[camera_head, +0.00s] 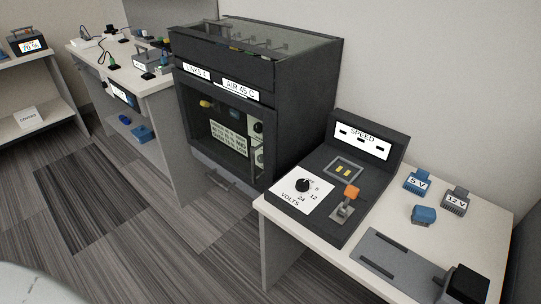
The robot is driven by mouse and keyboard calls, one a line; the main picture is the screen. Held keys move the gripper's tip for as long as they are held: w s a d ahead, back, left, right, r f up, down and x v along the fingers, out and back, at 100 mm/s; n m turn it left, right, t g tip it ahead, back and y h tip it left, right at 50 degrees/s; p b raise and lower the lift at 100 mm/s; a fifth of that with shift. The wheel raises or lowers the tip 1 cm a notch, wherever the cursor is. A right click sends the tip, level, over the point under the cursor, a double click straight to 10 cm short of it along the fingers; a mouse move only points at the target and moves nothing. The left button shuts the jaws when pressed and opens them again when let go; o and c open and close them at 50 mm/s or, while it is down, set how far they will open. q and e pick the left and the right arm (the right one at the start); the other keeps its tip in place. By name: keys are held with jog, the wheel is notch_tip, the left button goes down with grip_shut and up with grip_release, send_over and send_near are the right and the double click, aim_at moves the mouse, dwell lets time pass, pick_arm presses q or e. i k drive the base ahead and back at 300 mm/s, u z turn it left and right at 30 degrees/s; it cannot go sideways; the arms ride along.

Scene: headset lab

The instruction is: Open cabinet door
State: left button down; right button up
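The dark cabinet (310,90) stands in the middle at the back, against the wall. Its front door (180,110) has a dark frame around a glass pane and appears shut. A pale vertical handle (257,158) shows at the door's right side. Through the glass I see a yellow item, a white panel with dark markings and some pale parts. Below the door is a grey drawer front with a bar handle (222,184). Neither of my grippers shows in this view.
A white table (480,225) at the right holds a dark SPEED console (340,215) with a knob and an orange-topped lever, plus small blue and grey blocks. Another bench (150,88) with devices stands left of the cabinet. The carpeted floor (130,240) in front is clear.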

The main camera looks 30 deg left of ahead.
aim_at(269, 117)
jog(key=z, duration=2)
jog(key=k, duration=1.25)
jog(key=u, duration=1.95)
